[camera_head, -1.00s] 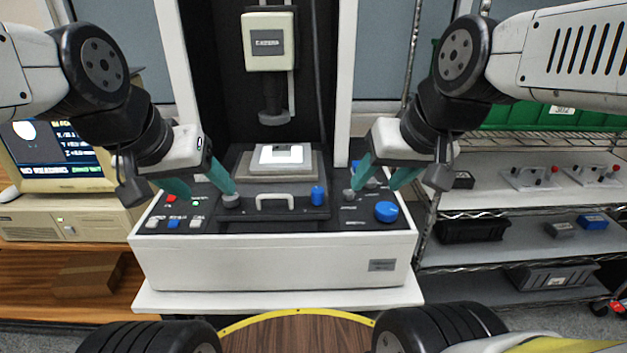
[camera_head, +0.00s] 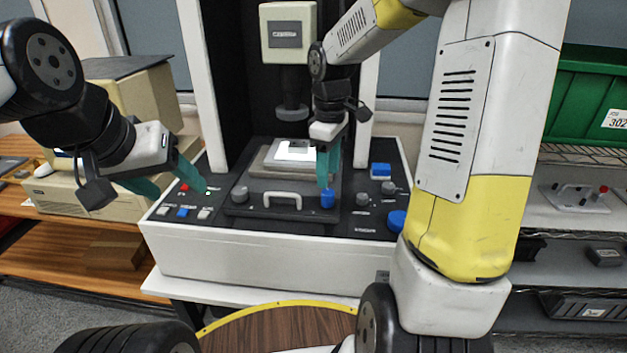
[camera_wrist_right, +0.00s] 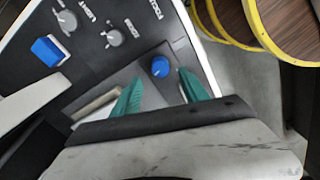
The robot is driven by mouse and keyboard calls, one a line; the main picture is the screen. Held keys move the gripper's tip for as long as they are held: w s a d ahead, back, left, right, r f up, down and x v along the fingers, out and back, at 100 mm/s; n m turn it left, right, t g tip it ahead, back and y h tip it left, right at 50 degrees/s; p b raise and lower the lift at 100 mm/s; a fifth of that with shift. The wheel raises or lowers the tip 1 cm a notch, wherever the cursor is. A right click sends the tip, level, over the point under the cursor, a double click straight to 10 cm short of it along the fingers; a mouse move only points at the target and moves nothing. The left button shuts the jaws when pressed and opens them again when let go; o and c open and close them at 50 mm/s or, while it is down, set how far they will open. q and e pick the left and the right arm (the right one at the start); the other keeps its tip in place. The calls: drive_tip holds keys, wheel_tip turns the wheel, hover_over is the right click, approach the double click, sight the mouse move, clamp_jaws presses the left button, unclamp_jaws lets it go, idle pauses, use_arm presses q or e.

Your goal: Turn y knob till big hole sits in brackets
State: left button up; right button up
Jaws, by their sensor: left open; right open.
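The measuring machine's stage (camera_head: 290,168) carries a pale plate (camera_head: 297,151) under the dark lens column; its holes and brackets are too small to make out. On the stage front are a grey knob (camera_head: 239,195), a bar handle (camera_head: 282,197) and a small blue knob (camera_head: 327,200). I cannot read which is the y knob. My right gripper (camera_head: 329,183) is open, pointing down just over the blue knob. In the right wrist view the blue knob (camera_wrist_right: 160,67) shows between the spread fingertips (camera_wrist_right: 160,80). My left gripper (camera_head: 182,192) is open and empty above the console's left buttons.
On the console's right side are a blue switch (camera_head: 380,170), grey knobs (camera_head: 388,188) and a large blue knob (camera_head: 397,221). The computer (camera_head: 75,200) is at left; its screen cannot be read. Shelves with a green bin (camera_head: 590,105) stand at right.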

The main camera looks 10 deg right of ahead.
sight(328, 191)
wheel_tip(328, 191, down, 7)
drive_tip(key=shift+f, duration=0.1)
idle(0.3)
clamp_jaws()
